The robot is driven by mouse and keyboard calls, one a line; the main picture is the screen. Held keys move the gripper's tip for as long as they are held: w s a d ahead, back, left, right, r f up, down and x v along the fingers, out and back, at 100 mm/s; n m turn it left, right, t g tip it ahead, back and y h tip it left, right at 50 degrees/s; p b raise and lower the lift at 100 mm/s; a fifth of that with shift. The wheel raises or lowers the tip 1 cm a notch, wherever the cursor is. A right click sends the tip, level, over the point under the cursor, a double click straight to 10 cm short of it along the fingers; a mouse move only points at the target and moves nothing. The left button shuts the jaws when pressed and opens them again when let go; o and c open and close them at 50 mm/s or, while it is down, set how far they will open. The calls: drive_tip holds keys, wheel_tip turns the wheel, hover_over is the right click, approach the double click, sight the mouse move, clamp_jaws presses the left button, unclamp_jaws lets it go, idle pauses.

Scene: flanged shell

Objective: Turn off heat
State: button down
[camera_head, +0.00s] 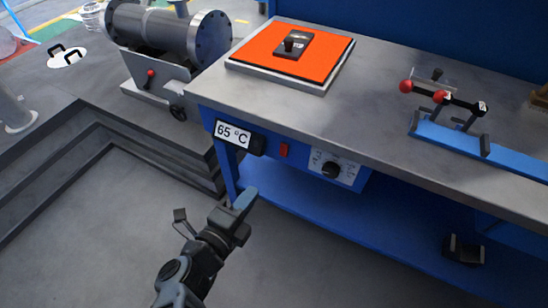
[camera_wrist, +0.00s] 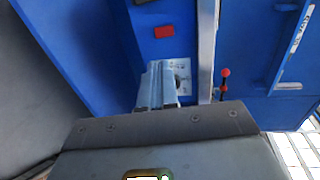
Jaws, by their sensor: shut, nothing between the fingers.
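A black dial knob (camera_head: 331,169) sits on a white scale plate (camera_head: 347,177) on the blue front of the bench. A red switch (camera_head: 284,150) is left of it, and a display reading 65 °C (camera_head: 233,135) is further left. An orange-red hot plate (camera_head: 267,47) lies on the bench top with a dark handled block (camera_head: 293,45) on it. My gripper (camera_head: 247,198) is shut and empty, in front of the bench and apart from the panel. In the wrist view, its fingers (camera_wrist: 158,72) partly hide the scale plate (camera_wrist: 185,66), with the red switch (camera_wrist: 164,31) above.
Red-knobbed toggle clamps (camera_head: 440,97) stand on a blue rail at the right of the bench top. A grey flanged cylinder (camera_head: 168,33) stands at the back left. A dark bracket (camera_head: 464,250) sits on the lower blue shelf. The floor left of my gripper is clear.

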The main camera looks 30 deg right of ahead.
sight(283, 154)
drive_tip(key=x, duration=1.4)
drive_tip(key=shift+b, duration=0.3)
